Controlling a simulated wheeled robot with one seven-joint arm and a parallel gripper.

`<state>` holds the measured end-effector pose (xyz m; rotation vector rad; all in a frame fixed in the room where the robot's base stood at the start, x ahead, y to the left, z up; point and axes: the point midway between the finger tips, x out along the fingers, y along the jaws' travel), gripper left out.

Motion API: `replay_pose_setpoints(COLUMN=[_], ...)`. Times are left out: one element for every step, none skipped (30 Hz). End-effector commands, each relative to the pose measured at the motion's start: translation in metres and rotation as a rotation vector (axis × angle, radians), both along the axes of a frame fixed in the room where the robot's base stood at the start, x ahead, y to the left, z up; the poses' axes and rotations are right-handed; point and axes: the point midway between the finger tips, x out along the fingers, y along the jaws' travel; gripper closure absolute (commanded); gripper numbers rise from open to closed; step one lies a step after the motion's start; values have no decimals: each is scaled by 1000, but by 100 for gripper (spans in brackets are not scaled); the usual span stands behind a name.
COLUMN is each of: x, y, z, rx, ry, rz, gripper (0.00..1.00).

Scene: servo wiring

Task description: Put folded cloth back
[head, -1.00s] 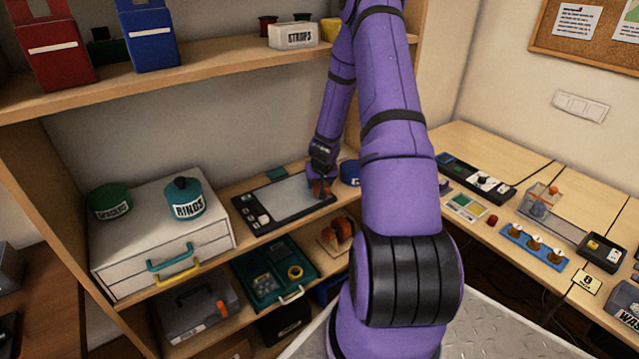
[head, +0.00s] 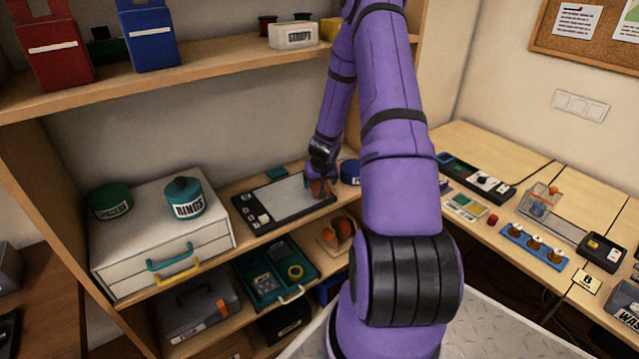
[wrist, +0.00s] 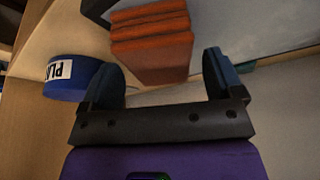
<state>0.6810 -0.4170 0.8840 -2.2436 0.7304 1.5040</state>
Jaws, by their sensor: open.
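The folded cloth, an orange-brown stack of layers, shows in the wrist view (wrist: 152,45) just ahead of and between the finger tips. In the head view the cloth (head: 318,189) is at the right end of the grey panel with black edges (head: 290,200) on the middle shelf. My gripper (head: 321,172) is above it, partly hiding it. In the wrist view my gripper (wrist: 163,75) is open, its dark fingers apart on either side of the cloth's near end. I cannot tell whether either finger touches it.
A blue round tin (wrist: 72,79) is close to the left finger; it also shows in the head view (head: 350,172). A white drawer box (head: 125,235) with round tins stands left of the panel. The upper shelf (head: 220,70) is above, and a side panel (wrist: 40,125) is nearby.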

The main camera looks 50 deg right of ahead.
Motion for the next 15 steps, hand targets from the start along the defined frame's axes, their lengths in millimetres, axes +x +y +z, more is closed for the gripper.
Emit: replay_pose_setpoints(x=[-1,-3,-5,-7,-8,-10,-12,-13,-15,-17,-19,-20,-22,-23,-25], y=[1,2,3,5,6,8,9,10,11,13,14,15,16,17,19], z=[7,12,17,22,27,33,38,42,49,53,58,64,68,72,77], rx=[-3,-3,-4,-4,-4,-3,-4,-4,-4,-4,-4,-4,-3,-3,-3], ry=[-1,-1,-1,-1,-2,-1,-2,-1,-2,-1,-1,-2,-1,-1,-1], rz=[1,2,2,1,1,1,2,2,1,0,0,1,1,1,1], gripper=[14,14,14,14,14,14,14,14,14,14,14,14,14,14,14])
